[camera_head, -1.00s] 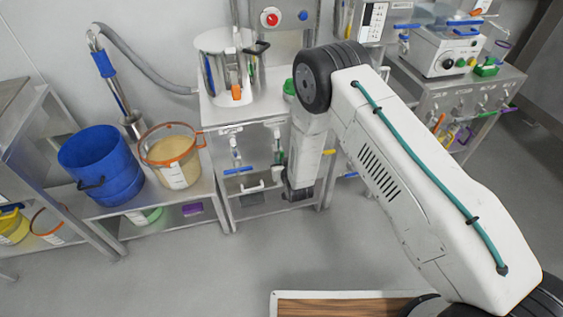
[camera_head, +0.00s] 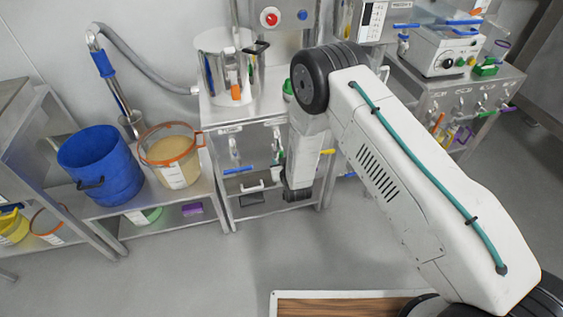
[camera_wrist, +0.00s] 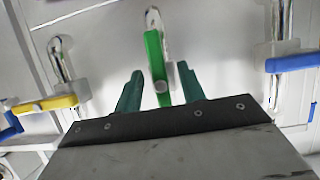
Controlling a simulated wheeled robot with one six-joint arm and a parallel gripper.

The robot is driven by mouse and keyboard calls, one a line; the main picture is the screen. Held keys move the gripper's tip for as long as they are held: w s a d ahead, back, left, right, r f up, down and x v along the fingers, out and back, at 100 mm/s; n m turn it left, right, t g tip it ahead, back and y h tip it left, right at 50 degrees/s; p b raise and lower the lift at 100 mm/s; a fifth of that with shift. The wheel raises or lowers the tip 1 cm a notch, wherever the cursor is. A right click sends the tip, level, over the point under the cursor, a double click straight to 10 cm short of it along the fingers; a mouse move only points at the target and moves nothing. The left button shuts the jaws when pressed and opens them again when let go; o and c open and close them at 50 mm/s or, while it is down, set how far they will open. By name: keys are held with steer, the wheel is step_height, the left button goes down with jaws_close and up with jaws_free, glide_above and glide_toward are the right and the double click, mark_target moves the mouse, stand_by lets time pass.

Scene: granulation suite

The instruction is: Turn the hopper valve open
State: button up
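In the wrist view, a green valve handle (camera_wrist: 155,58) hangs roughly upright on a panel, below a clear and metal pipe fitting. My gripper (camera_wrist: 160,70) has its two teal fingers apart, one on each side of this handle. A gap shows on the left; the right finger lies close to the handle's grey hub, and I cannot tell whether it touches. A yellow handle (camera_wrist: 45,104) at left and a blue handle (camera_wrist: 292,63) at right lie nearly level. No label shows which valve is the hopper's. In the head view my arm hides much of this area.
A steel vessel (camera_head: 214,70) stands on the steel bench at centre. A blue tub (camera_head: 100,165) and an orange-rimmed tub of powder (camera_head: 172,150) stand on the low bench at left. Another bench with several valves (camera_head: 465,100) is at right.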

steer(key=v, duration=0.7)
steer(key=shift+s, duration=0.35)
steer(key=shift+d+r, duration=0.1)
steer(key=shift+d, duration=0.05)
steer(key=s+d+f+g+h, duration=0.2)
steer(key=s+f+g, duration=0.3)
steer(key=s+g, duration=0.25)
steer(key=s+d+r+m+g, duration=0.1)
steer(key=s+d+r, duration=0.7)
steer(key=r, duration=0.8)
steer(key=s+d+r+m+g+h, duration=0.1)
steer(key=s+d+r, duration=0.6)
steer(key=s+r, duration=0.5)
steer(key=s+d+r+m+g, duration=0.1)
steer(key=s+d+r, duration=0.7)
steer(key=r, duration=1.4)
steer(key=shift+s+d+r+g+h, duration=0.3)
steer(key=shift+s+d+g, duration=0.15)
steer(key=shift+s, duration=0.45)
